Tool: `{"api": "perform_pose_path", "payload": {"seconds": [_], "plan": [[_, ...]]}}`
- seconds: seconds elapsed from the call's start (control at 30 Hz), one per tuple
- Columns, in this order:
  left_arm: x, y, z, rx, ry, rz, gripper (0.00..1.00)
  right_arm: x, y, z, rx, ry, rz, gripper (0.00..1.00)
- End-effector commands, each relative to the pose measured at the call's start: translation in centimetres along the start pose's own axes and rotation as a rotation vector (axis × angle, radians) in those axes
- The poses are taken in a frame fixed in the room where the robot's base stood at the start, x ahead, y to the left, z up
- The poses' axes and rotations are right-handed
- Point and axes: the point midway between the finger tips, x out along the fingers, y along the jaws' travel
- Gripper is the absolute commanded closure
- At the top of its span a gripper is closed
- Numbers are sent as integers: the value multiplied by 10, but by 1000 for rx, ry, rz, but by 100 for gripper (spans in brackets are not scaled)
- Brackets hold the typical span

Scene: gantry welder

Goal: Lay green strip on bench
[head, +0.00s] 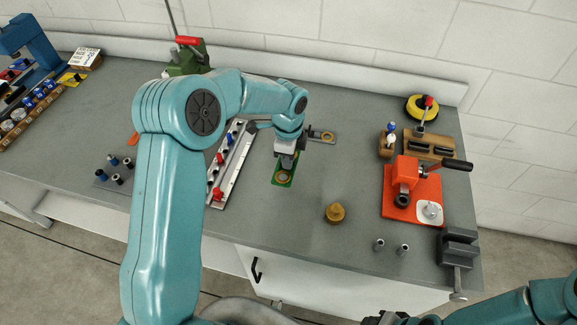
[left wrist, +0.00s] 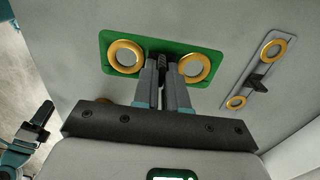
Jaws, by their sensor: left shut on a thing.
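The green strip (head: 283,178) is a flat plate with gold-rimmed round holes; in the head view it is at the middle of the grey bench (head: 300,225), partly hidden under my left gripper (head: 287,161). In the left wrist view the strip (left wrist: 152,41) shows a gold ring on either side of the fingers. My left gripper (left wrist: 165,85) is shut on the strip near its middle, pointing down. The strip looks flat at or just above the bench; I cannot tell whether it touches. My right gripper (head: 385,318) shows only partly at the bottom edge.
A grey strip with gold rings (head: 321,136) lies just behind. A silver rail with knobs (head: 232,165) lies to the left. A brass knob piece (head: 335,212), two small metal posts (head: 391,247) and a red press (head: 408,190) stand to the right. Bare bench lies in front.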

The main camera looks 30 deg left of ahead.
Motion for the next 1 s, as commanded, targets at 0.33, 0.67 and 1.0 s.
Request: {"api": "perform_pose_path", "payload": {"seconds": [0.33,0.67,1.0], "plan": [[45,-2,0,-1,0,3,100,-8,-3,0,0,0,0,57],[52,-3,0,-1,0,-1,100,-7,-2,0,0,0,0,57],[54,-3,0,-1,0,0,63,-5,-2,0,0,0,0,57]]}}
